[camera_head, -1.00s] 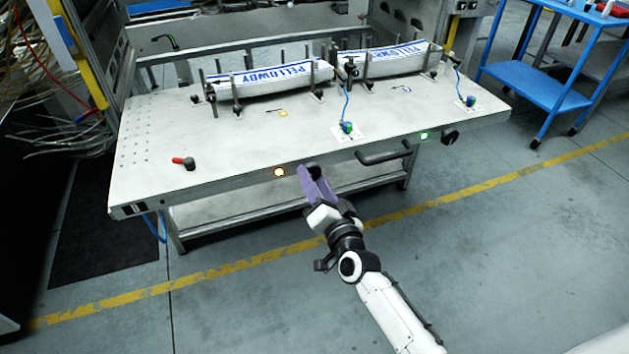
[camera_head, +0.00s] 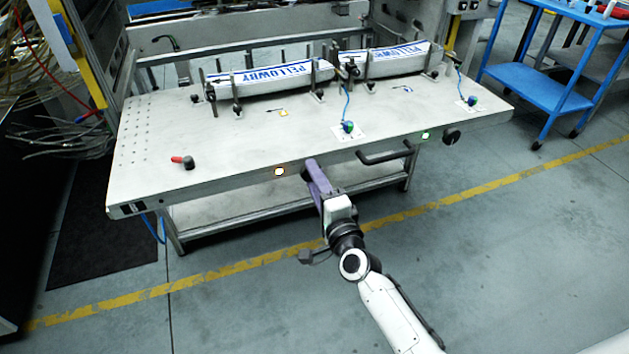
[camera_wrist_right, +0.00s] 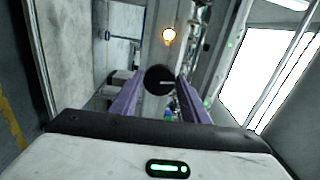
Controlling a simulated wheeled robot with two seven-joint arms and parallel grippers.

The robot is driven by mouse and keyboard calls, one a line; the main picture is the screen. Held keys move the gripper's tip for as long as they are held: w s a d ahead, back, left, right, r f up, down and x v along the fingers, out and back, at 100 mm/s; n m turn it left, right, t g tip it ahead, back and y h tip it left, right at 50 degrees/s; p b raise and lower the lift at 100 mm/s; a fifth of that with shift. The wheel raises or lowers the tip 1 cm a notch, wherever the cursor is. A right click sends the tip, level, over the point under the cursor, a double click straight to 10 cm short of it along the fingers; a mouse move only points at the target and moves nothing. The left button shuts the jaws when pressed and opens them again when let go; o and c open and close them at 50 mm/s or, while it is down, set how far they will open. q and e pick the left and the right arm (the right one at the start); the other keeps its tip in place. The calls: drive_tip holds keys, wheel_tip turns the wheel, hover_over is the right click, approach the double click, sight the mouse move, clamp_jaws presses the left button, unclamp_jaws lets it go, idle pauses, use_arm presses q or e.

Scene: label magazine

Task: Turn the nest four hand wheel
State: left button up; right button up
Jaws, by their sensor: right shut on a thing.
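A round black hand wheel (camera_wrist_right: 160,80) with a pale pointer line sits between the purple fingers of my right gripper in the right wrist view. In the head view my right gripper (camera_head: 313,168) is at the table's front edge, shut on this wheel, which it mostly hides. An amber lamp (camera_head: 279,171) glows just left of it; the lamp also shows in the wrist view (camera_wrist_right: 169,35). A second black hand wheel (camera_head: 451,137) is farther right on the front edge, beside a green lamp (camera_head: 425,135). No nest number is readable. My left gripper is out of view.
The grey table (camera_head: 230,145) carries two wrapped label stacks (camera_head: 270,76) (camera_head: 398,58) between upright posts. A black bar handle (camera_head: 386,154) juts from the front edge right of my gripper. A red-tipped black piece (camera_head: 183,161) lies at left. Floor in front is clear.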

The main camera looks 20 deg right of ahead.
idle(0.3)
drive_tip(key=o, duration=1.1)
drive_tip(key=shift+c, duration=0.2)
drive_tip(key=s, duration=1)
drive_tip(key=shift+s+d+p, duration=0.2)
drive_tip(key=shift+p, duration=0.15)
